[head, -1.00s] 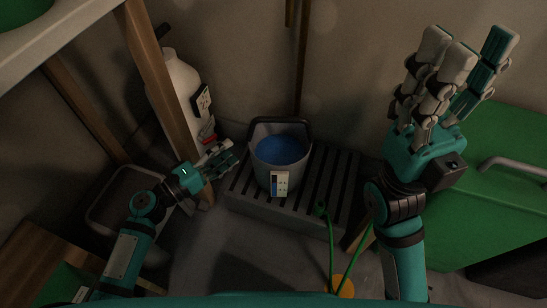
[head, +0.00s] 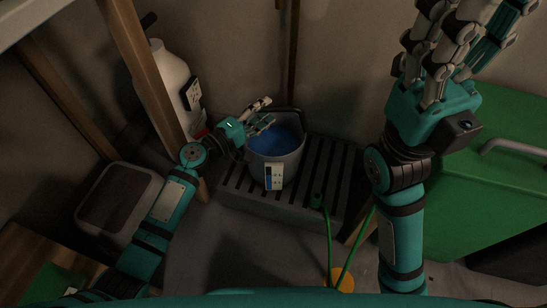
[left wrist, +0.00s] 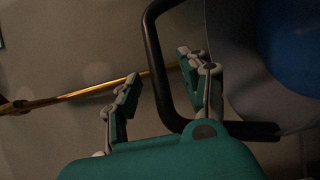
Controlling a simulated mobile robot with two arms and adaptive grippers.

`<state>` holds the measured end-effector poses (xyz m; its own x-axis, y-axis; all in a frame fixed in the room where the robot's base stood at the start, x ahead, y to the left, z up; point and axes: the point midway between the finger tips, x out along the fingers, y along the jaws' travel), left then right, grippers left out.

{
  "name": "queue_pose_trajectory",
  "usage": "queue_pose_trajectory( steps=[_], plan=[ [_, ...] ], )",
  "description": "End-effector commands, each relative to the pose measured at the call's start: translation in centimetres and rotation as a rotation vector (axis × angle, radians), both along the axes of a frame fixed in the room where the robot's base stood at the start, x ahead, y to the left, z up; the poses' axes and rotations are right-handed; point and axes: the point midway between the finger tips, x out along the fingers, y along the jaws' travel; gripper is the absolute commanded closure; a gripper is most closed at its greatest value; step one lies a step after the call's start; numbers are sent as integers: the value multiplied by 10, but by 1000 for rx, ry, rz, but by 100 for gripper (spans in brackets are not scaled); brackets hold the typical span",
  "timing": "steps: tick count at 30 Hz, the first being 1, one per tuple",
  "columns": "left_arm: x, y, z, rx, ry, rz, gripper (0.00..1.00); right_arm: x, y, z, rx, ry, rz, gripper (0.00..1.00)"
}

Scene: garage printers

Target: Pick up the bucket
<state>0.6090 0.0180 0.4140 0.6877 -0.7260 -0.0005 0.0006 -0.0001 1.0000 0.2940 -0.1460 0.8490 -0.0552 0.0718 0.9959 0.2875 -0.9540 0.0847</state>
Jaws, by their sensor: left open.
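The bucket (head: 285,168) is grey with a blue inside and a label on its front. It stands upright on a slatted grey platform, with its dark handle (head: 298,114) raised at the back. My left gripper (head: 265,113) is open at the bucket's upper left rim, near the handle. In the left wrist view the black handle (left wrist: 152,45) passes between the two open fingers (left wrist: 160,88), and the bucket (left wrist: 235,60) is at the right. I cannot tell if a finger touches the handle. My right gripper (head: 460,30) is raised at the right, away from the bucket, its fingertips partly cut off.
The slatted platform (head: 322,165) is under the bucket. A wooden post (head: 150,75) and a white container (head: 172,75) stand left of it. A green bin (head: 500,190) is at the right. A green hose (head: 328,240) hangs in front of the platform.

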Motion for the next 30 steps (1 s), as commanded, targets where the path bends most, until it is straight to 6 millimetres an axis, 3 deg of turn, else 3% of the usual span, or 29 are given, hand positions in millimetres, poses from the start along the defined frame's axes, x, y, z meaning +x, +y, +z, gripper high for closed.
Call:
queue_pose_trajectory(
  steps=[11,21,30],
  plan=[
    [9,-10,0,0,0,0,56,-1,1,1,-3,-7,-1,60],
    [9,-10,0,0,0,0,100,-1,1,1,-3,-8,-1,60],
    [9,-10,1,-1,0,0,100,-1,1,1,-3,-8,0,60]
  ],
)
